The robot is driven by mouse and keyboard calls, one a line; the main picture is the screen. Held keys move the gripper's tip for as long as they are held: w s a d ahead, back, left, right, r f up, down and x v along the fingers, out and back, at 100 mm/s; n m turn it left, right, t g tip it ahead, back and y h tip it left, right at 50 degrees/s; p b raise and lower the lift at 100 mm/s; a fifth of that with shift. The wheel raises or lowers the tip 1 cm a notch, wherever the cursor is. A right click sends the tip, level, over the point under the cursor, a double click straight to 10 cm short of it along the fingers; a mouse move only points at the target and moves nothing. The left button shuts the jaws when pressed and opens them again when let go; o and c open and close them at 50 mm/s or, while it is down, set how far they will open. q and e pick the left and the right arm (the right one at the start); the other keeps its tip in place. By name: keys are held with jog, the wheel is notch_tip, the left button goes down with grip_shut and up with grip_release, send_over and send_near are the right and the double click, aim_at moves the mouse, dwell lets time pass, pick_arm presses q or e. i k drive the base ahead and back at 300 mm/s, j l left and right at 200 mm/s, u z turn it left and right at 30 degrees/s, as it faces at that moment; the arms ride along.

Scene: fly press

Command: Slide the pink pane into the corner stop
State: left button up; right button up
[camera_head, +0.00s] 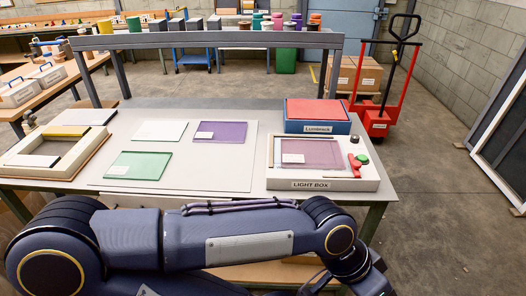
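The pink pane (312,154) is a see-through mauve-pink sheet with a white label on its left part. It lies on the white light box (325,185) at the right of the table. One arm of mine, coming in from the left, crosses the bottom of the picture in front of the table. Its far end runs off the bottom edge, and no gripper fingers show.
Green (138,165), purple (222,132) and whitish (160,131) panes lie on the grey mat (225,182). A cream frame (45,165) is at left. A blue box (318,127) with a red top stands behind the light box. A grey rail (205,40) spans the back.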

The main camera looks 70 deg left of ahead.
aim_at(300, 153)
jog(key=u, duration=2.1)
jog(key=i+l+u, duration=0.2)
jog(key=u, duration=0.15)
jog(key=i+l+u, duration=0.15)
jog(key=l+u, duration=0.2)
jog(key=i+l+u, duration=0.1)
jog(key=l+u, duration=0.6)
jog(key=l, duration=0.15)
